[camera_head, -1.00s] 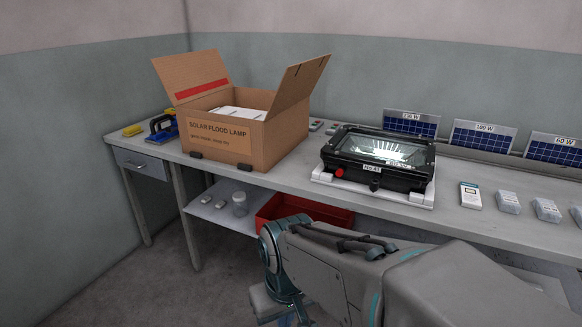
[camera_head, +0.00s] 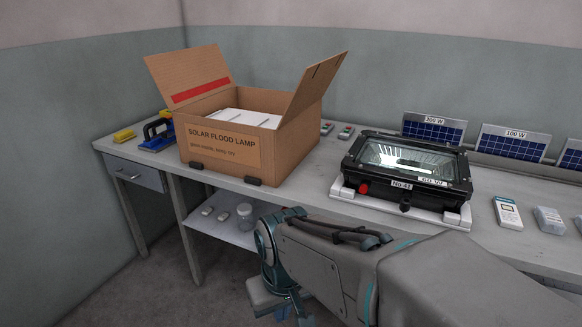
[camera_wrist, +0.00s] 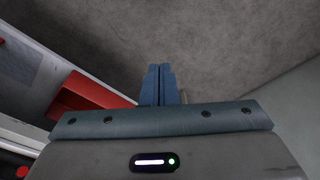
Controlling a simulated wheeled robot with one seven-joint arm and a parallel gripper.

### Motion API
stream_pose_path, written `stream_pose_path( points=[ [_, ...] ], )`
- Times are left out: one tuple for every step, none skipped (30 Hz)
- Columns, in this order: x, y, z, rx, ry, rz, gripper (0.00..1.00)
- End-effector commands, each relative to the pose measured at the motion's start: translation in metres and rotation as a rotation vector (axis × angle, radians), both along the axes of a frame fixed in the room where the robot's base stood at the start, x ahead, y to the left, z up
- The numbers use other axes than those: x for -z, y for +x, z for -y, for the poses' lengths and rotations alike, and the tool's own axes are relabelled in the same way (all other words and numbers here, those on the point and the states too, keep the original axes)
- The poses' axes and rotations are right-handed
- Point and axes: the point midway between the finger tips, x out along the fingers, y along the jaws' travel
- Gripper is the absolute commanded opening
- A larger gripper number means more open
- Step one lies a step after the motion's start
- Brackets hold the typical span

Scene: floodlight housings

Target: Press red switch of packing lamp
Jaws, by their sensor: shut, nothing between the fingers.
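The black flood lamp (camera_head: 405,165), labelled No. 41, lies on a white stand (camera_head: 345,190) on the bench, its glass facing up. Its red switch (camera_head: 364,188) is a round knob at the front left of the housing. In the wrist view, a red round spot (camera_wrist: 22,171) shows at the bottom left edge; I cannot tell if it is the same switch. My gripper (camera_wrist: 160,70) shows in the wrist view with its blue fingers together and empty, above the floor. In the head view the fingers are hidden or out of frame, and my arm is in front of the bench.
An open cardboard box (camera_head: 260,150) marked solar flood lamp stands left of the lamp, its right flap leaning toward it. Solar panels (camera_head: 434,130) stand behind, small packs (camera_head: 507,212) lie to the right. A red bin (camera_wrist: 85,95) shows below the bench.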

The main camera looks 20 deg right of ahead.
Motion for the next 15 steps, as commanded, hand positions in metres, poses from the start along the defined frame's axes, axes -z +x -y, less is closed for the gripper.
stream_pose_path(
  points=[
    [-0.0001, -0.0002, 0.0, 0.0, 0.0, 0.0, 0.0],
    [-0.0002, -0.0002, 0.0, 0.0, 0.0, 0.001, 0.0],
    [-0.0002, -0.0003, 0.0, 0.0, 0.0, 0.001, 0.0],
    [-0.0003, -0.0003, 0.0, 0.0, 0.0, 0.001, 0.0],
    [-0.0003, -0.0003, 0.0, 0.0, 0.0, 0.001, 0.0],
    [-0.0001, -0.0004, 0.0, 0.0, 0.0, 0.001, 0.0],
    [-0.0001, -0.0004, 0.0, 0.0, 0.0, 0.001, 0.0],
    [-0.0001, -0.0004, 0.0, 0.0, 0.0, 0.001, 0.0],
    [-0.0001, -0.0004, -0.0001, 0.001, 0.001, 0.0, 0.0],
    [0.0, -0.0002, -0.0003, 0.003, 0.004, 0.0, 0.0],
    [0.0004, 0.0, -0.0007, 0.009, 0.01, -0.001, 0.0],
    [0.001, 0.0007, -0.0017, 0.021, 0.025, -0.003, 0.0],
    [0.0016, 0.0015, -0.0025, 0.033, 0.04, -0.005, 0.0],
    [0.0025, 0.0026, -0.0047, 0.049, 0.06, -0.007, 0.0],
    [0.0038, 0.0048, -0.0076, 0.076, 0.095, -0.01, 0.0]
  ],
)
